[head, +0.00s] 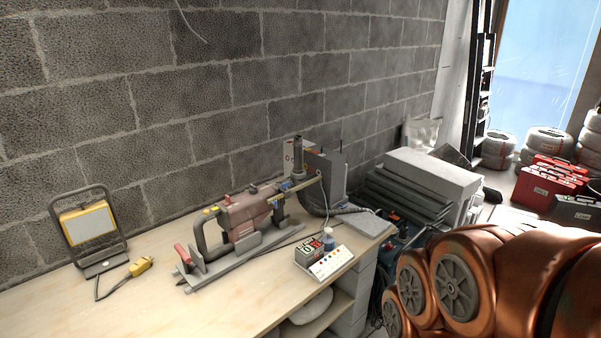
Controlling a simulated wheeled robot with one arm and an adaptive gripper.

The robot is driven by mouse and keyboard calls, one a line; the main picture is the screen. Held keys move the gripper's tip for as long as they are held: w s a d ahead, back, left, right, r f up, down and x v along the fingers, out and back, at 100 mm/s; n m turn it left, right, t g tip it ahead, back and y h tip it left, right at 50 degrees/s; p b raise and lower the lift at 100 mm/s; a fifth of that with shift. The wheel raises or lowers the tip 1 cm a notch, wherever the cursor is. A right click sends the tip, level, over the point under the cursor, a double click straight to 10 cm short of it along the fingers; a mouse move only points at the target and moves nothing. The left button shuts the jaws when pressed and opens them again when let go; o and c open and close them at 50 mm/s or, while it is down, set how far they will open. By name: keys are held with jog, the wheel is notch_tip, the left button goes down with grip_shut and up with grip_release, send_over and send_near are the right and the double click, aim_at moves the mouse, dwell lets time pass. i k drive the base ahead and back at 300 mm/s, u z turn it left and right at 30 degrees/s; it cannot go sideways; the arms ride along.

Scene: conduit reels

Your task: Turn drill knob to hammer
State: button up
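A drill-like power tool (248,212) with a faded red-brown body and a dark loop handle lies on the workbench (130,315). It rests along a grey metal rail with a red-gripped lever at its left end. Small yellow parts show on its upper side. I cannot make out which part is the mode knob or where it points. My gripper is not in view. Copper-coloured rounded links with grey round caps, which look like my own arm, fill the lower right and stand apart from the tool.
A yellow work lamp (88,226) and yellow plug (140,266) are left on the bench. A small box (309,254), blue-capped bottle (328,238) and white card (331,262) sit near its front edge.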

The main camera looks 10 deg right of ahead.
aim_at(253, 190)
jog(key=z, duration=0.35)
jog(key=i, duration=0.7)
jog(key=u, duration=0.5)
jog(key=i, duration=0.75)
jog(key=u, duration=0.65)
